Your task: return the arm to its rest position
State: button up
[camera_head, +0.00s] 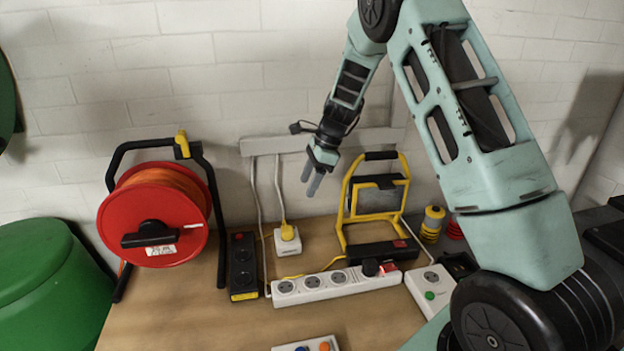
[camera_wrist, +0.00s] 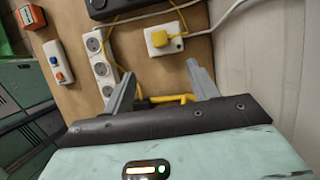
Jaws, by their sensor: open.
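My gripper (camera_head: 313,179) hangs in the air above the back of the workbench (camera_head: 190,318), near the wall and left of the yellow work-light frame. Its two grey fingers point down. In the wrist view my gripper (camera_wrist: 160,82) shows both fingers spread apart with nothing between them, so it is open and empty. My arm reaches in from the right side of the head view, raised and bent over the bench.
A green bin (camera_head: 50,285) stands left.

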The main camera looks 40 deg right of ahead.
jog(key=shift+v, duration=0.85)
jog(key=s+a+r+n+g, duration=0.1)
jog(key=s+a+n, duration=0.3)
jog(key=a, duration=0.3)
jog(key=s+a+r+n, duration=0.2)
jog(key=s+a+n, duration=0.25)
jog(key=a, duration=0.25)
jog(key=s+a+r+n+g, duration=0.1)
jog(key=s+a+n, duration=0.3)
jog(key=a, duration=0.4)
jog(key=s+a+n+h, duration=0.1)
jog(key=s+a+n, duration=0.2)
jog(key=s+n, duration=0.6)
jog(key=s+a+n+h, duration=0.2)
jog(key=s+n, duration=0.7)
jog(key=s, duration=0.5)
jog(key=shift+a+h+b, duration=0.3)
jog(key=shift+a+b, duration=0.15)
jog(key=shift+a, duration=0.45)
